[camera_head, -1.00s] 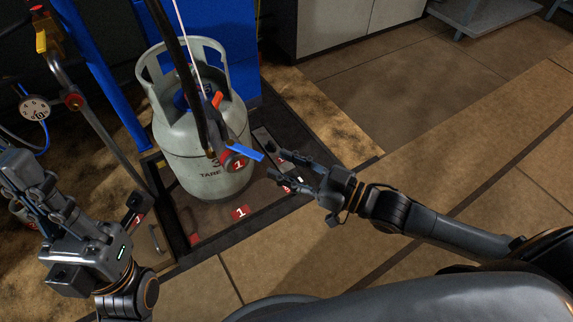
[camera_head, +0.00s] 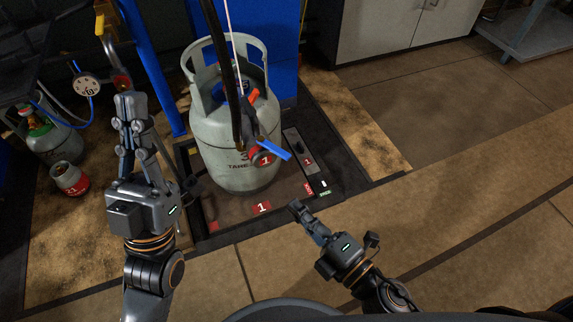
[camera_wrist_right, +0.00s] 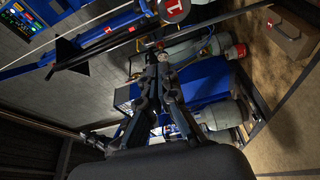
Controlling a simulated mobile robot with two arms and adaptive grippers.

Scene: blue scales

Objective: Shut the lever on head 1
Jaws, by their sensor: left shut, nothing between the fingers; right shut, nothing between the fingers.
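The filling head with a red round tag marked 1 (camera_head: 264,160) hangs in front of a grey gas cylinder (camera_head: 238,130) in the head view. Its blue lever (camera_head: 274,149) sticks out to the lower right. A red part (camera_head: 253,97) shows higher on the head. My right gripper (camera_head: 299,208) is shut and empty, below and right of the lever and apart from it. Its fingers also show in the right wrist view (camera_wrist_right: 160,65). My left gripper (camera_head: 128,130) is shut and empty, well left of the cylinder. The head's contact with the valve is hard to make out.
The cylinder stands on a dark platform with a red 1 label (camera_head: 262,207). A blue post (camera_head: 150,70) and a gauge (camera_head: 87,85) are at the left. Small cylinders (camera_head: 70,178) stand on the floor there.

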